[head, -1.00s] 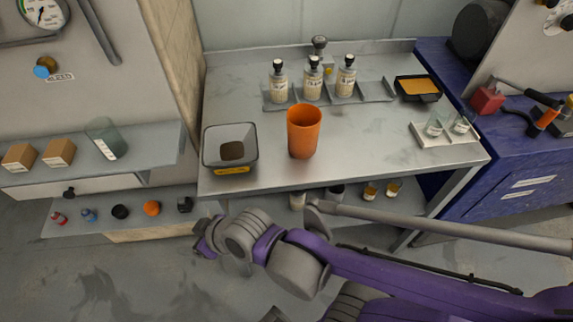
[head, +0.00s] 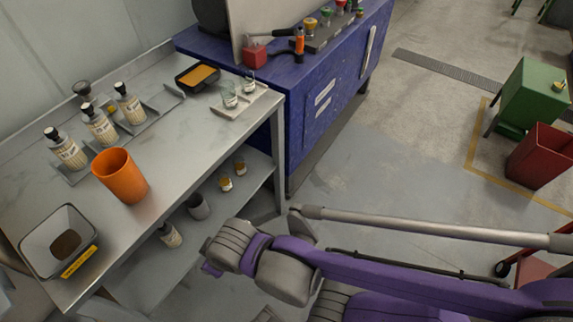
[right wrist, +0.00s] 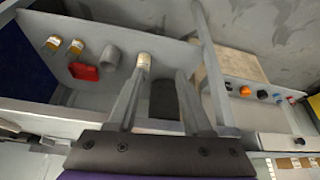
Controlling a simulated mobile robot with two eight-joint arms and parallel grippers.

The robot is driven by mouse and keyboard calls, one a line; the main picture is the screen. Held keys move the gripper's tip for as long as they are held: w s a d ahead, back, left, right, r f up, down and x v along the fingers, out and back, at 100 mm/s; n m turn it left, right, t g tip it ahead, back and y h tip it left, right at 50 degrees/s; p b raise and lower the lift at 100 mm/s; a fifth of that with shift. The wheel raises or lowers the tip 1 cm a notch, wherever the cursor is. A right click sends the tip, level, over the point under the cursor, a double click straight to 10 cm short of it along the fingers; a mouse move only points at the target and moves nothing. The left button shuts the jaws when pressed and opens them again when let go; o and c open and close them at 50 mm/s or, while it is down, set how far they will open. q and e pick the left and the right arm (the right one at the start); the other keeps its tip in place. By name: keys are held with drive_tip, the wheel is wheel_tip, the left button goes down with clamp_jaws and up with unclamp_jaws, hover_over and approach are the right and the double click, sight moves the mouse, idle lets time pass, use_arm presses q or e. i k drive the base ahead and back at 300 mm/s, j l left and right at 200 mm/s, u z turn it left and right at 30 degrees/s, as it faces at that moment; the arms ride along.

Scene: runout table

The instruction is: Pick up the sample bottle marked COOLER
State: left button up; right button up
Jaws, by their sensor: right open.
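Another pale-labelled bottle (head: 171,236) stands on the lower shelf and also shows in the right wrist view (right wrist: 143,62), near the tip of the left-hand finger. My left gripper is out of view.
An orange cup (head: 121,178) and a grey bin (head: 41,233) stand near the table's front edge. The lower shelf (head: 258,170) holds a grey cup (head: 198,207) and two amber jars (head: 233,176). A blue cabinet (head: 340,105) adjoins the table.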

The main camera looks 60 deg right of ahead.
sight(239, 166)
drive_tip(key=z, duration=1.7)
drive_tip(key=i+l+u, duration=0.2)
drive_tip(key=l, duration=0.15)
drive_tip(key=i+l+u, duration=0.2)
drive_tip(key=l, duration=0.2)
drive_tip(key=l+u, duration=0.2)
drive_tip(key=l, duration=0.2)
drive_tip(key=i+l+u, duration=0.2)
drive_tip(key=l, duration=0.25)
drive_tip(key=k, duration=0.05)
